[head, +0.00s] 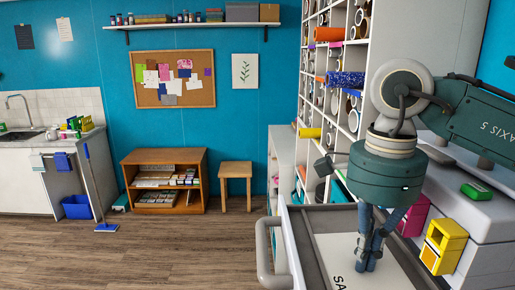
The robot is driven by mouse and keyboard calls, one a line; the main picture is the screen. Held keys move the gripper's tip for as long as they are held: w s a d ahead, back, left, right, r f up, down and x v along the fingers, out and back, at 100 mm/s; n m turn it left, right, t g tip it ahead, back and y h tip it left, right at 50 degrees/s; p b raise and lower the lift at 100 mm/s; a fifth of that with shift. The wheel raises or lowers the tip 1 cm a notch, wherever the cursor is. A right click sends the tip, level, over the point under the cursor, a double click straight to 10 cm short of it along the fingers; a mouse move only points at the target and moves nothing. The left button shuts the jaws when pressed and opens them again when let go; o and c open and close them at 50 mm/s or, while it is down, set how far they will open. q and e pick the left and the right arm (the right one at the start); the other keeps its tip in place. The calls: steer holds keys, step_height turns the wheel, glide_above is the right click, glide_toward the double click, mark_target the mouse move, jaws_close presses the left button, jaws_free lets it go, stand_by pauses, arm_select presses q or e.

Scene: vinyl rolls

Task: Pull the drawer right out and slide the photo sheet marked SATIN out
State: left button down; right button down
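The drawer (292,250) is pulled out at the bottom right, with a grey handle (263,250) on its left side. In it lies a white photo sheet (345,250) with dark letters that read "SA"; the rest of the word is out of frame. My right gripper (367,267) points down over the sheet with its two fingers together at the tips. No sheet edge shows between them, and I cannot tell whether the tips touch the sheet. The arm and fingers hide part of the drawer. My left gripper is not in view.
A white rack of vinyl rolls (344,79) stands behind the drawer. Yellow (444,245) and pink (414,214) boxes stand close to its right, near a grey cabinet. Wooden floor (180,255) is clear to the left. A stool (235,172) and low bookcase (165,160) stand at the wall.

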mark_target(372, 285)
steer(key=shift+s+d+f+b, duration=0.15)
steer(key=shift+s+b, duration=0.55)
steer(key=shift+s, duration=1.1)
steer(key=shift+w+r+p, duration=0.1)
steer(key=shift+r+p, duration=2.55)
steer(key=shift+r, duration=1)
